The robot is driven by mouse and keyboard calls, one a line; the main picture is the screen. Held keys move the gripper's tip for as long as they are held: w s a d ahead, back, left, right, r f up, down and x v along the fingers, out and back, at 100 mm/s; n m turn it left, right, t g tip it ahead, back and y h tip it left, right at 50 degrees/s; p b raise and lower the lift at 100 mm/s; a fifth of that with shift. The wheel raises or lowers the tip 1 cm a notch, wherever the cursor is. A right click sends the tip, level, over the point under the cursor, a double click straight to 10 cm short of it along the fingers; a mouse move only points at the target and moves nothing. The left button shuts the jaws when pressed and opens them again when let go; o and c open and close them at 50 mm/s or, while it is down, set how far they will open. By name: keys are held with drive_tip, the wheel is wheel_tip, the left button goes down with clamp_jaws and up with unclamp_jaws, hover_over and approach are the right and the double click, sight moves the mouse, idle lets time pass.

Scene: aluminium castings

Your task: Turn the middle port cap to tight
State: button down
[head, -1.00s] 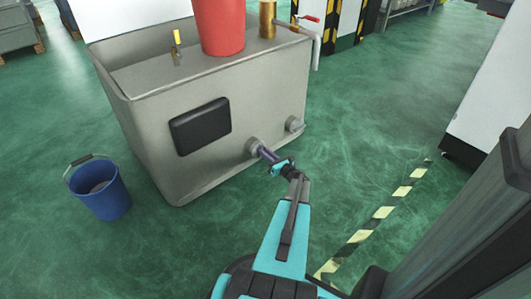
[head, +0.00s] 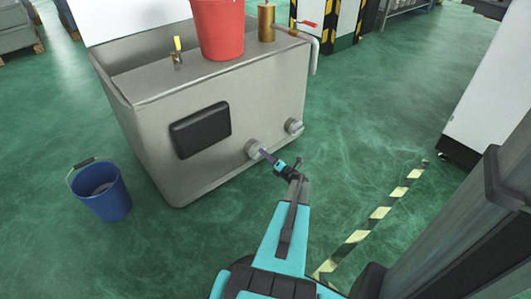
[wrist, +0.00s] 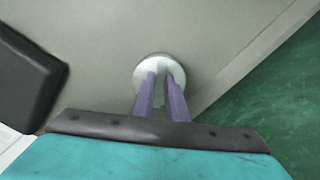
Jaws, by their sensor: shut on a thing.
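The port cap under my gripper is a round pale grey cap (head: 252,147) low on the front of the grey metal tank (head: 155,170). It also shows in the wrist view (wrist: 159,63), face-on against the tank wall. My gripper (head: 262,152) reaches it from the lower right. In the wrist view its two purple fingers (wrist: 161,79) are shut on the cap's raised middle, which they partly hide. A second round port cap (head: 294,126) sits to the right, near the tank's corner. I see no tight mark on the cap.
A black panel (head: 201,130) sticks out left of the cap. A blue bucket (head: 102,194) stands on the floor at left. A red bucket (head: 219,32) and brass fittings (head: 266,22) are on top of the tank.

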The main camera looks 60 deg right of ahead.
drive_tip(key=m+p, duration=0.1)
drive_tip(key=m, duration=0.1)
drive_tip(key=m+p, duration=0.1)
drive_tip(key=m, duration=0.1)
drive_tip(key=m+p, duration=0.1)
drive_tip(key=m, duration=0.1)
drive_tip(key=shift+d+f+m, duration=0.2)
drive_tip(key=shift+f+m, duration=0.05)
drive_tip(key=shift+m, duration=0.05)
idle(0.3)
drive_tip(key=c, duration=1.8)
unclamp_jaws()
drive_tip(key=shift+o, duration=0.2)
drive_tip(key=shift+s+a, duration=0.1)
drive_tip(key=p+v, duration=0.3)
drive_tip(key=v, duration=1)
drive_tip(key=shift+s, duration=0.3)
drive_tip(key=shift+w+a, duration=0.1)
drive_tip(key=shift+a, duration=0.05)
